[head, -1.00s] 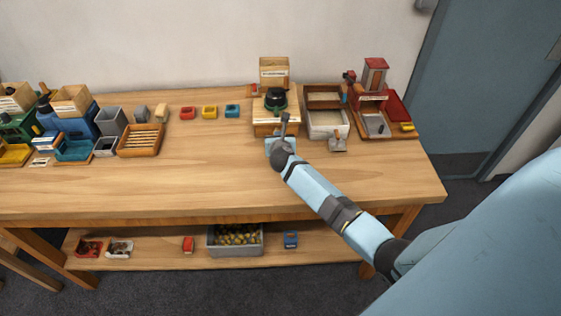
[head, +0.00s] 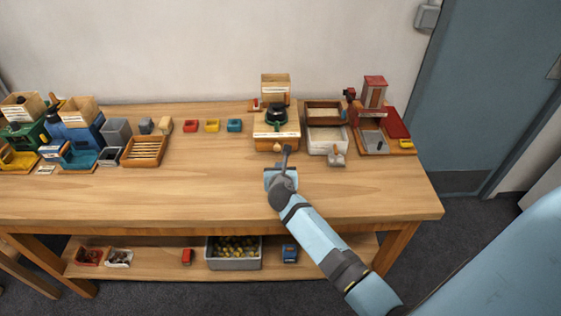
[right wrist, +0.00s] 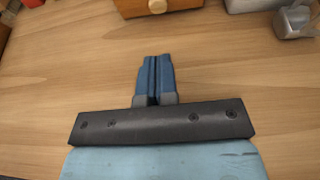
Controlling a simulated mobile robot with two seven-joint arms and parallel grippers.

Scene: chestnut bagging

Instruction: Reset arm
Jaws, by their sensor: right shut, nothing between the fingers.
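My right gripper (head: 287,150) is over the table in front of the wooden box with the black-and-green top (head: 277,125). In the right wrist view the two blue fingers of this gripper (right wrist: 155,78) are pressed together with nothing between them, above bare wood. The round knob (right wrist: 158,6) of a wooden box shows at the top of that view, apart from the fingertips. My left gripper is not in view.
The wooden table (head: 200,195) is clear along its front. A white-rimmed tray (head: 327,146) and a small metal scoop (head: 337,160) lie right of my gripper. Small coloured trays (head: 212,126) stand at the back. A grey bin (head: 233,263) sits on the lower shelf.

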